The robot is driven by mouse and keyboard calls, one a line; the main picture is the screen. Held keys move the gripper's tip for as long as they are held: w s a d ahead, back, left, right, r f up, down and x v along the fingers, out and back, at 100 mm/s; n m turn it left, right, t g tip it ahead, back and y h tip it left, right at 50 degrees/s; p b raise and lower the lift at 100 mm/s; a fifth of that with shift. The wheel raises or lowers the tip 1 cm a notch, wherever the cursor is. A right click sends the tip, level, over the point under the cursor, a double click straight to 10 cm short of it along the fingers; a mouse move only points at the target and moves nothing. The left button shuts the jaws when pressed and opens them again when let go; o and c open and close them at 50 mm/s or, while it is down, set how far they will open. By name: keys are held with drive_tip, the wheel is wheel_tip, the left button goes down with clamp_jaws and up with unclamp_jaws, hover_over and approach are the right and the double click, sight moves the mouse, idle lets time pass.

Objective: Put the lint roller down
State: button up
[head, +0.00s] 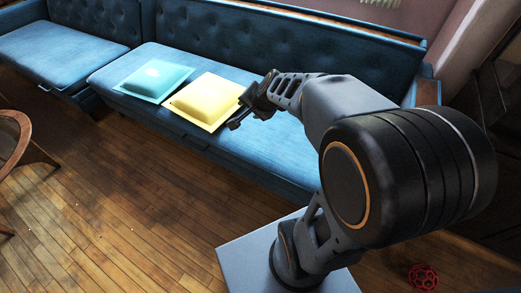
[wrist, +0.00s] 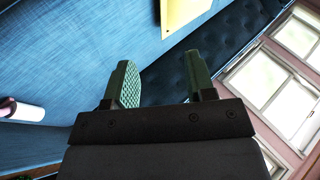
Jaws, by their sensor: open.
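The lint roller (wrist: 24,111), a white cylinder, shows at the left edge of the wrist view, against the blue sofa seat (wrist: 85,45). Its left end is cut off by the picture edge. I cannot make it out in the head view. My gripper (wrist: 160,66) has its two green fingers spread wide with nothing between them. The lint roller is apart from the fingers, off to their left. In the head view my gripper (head: 241,111) is over the sofa seat (head: 270,160), just right of the yellow cushion.
A yellow cushion (head: 206,98) and a teal cushion (head: 157,78) lie on the sofa seat. The tufted backrest (head: 270,40) rises behind. A wooden chair (head: 14,140) stands at the far left. A red lattice ball (head: 423,278) lies on the wooden floor (head: 110,215), which has clear room.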

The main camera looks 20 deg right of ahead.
drive_tip(key=s+a+f+n+g, duration=0.1)
drive_tip(key=s+a+n+g, duration=0.1)
drive_tip(key=s+n, duration=0.3)
drive_tip(key=s+a+f+n+g+h, duration=0.1)
drive_tip(key=s+a+n+g, duration=0.1)
drive_tip(key=s+n, duration=0.4)
drive_tip(key=s+g, duration=0.1)
drive_tip(key=s, duration=0.3)
wheel_tip(320, 180, up, 28)
drive_tip(key=p, duration=2.6)
drive_tip(key=shift+a, duration=0.15)
drive_tip(key=shift+s, duration=0.1)
drive_tip(key=shift+c, duration=0.7)
